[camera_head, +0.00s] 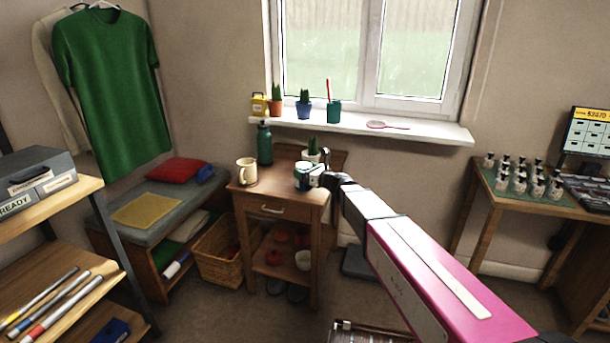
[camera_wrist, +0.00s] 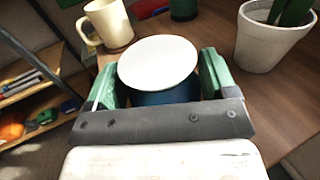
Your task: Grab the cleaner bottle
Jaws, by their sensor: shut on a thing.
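My gripper (camera_wrist: 160,78) has its green fingers on both sides of a short blue container with a round white top (camera_wrist: 158,62). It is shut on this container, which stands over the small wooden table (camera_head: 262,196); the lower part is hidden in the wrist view. I cannot tell whether this container is the cleaner bottle. In the head view, my gripper (camera_head: 311,176) is at the table's right side. A dark green bottle (camera_head: 264,145) with a dark cap stands upright at the table's back, apart from my gripper. Its base (camera_wrist: 183,8) shows at the top of the wrist view.
A cream mug (camera_wrist: 109,24) stands left of my gripper. A potted cactus in a white pot (camera_wrist: 268,40) stands to the right, close to the right finger. The windowsill (camera_head: 360,128) behind holds small pots. A wicker basket (camera_head: 222,262) is on the floor at left.

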